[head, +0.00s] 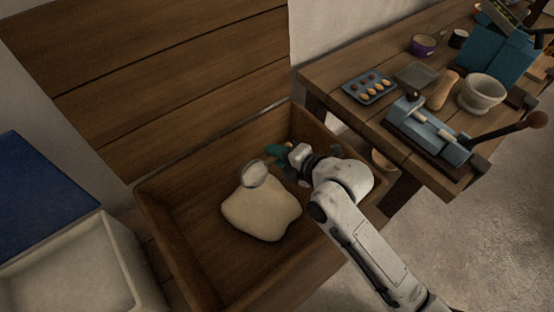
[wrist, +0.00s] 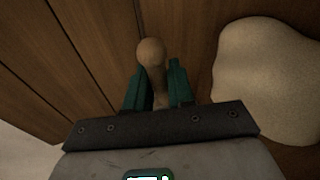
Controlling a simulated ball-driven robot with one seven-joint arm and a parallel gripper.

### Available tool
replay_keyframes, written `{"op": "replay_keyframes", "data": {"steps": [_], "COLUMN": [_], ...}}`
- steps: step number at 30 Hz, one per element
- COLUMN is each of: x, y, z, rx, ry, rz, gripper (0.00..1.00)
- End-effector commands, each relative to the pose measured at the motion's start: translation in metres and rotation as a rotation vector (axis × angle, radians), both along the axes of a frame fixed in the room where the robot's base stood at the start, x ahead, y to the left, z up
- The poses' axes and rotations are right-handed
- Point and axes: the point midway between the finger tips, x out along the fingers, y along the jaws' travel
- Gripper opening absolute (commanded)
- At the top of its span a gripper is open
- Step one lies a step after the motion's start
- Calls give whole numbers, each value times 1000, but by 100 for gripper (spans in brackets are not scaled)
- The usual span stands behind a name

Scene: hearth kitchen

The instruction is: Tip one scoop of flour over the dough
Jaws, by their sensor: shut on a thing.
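The dough (head: 262,212) is a pale, rounded mass lying on the floor of a wooden trough (head: 165,232). It also shows at the right of the wrist view (wrist: 268,85). My gripper (head: 277,152) is over the trough, behind the dough. Its green fingers, also in the wrist view (wrist: 157,88), are shut on the scoop's wooden handle, whose round knob (wrist: 150,52) sticks out past them. The scoop's round, greyish bowl (head: 255,174) appears over the far edge of the dough. I cannot tell whether flour is in it, and the wrist view does not show the bowl.
The trough's raised wooden lid (head: 160,70) stands behind it. A white bin (head: 75,265) with a blue panel (head: 40,190) is at left. The bench (head: 335,75) at right bears an egg tray (head: 369,88), a mortar (head: 482,95) and a blue lever device (head: 425,122).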

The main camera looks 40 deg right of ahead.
Motion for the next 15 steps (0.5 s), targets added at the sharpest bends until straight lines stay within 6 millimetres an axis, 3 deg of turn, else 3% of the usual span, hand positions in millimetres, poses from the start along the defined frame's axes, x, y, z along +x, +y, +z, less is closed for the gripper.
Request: {"op": "replay_keyframes", "data": {"steps": [15], "x": [-1], "y": [0], "z": [-8], "rx": [28], "ry": [-172], "rz": [0], "gripper": [0]}}
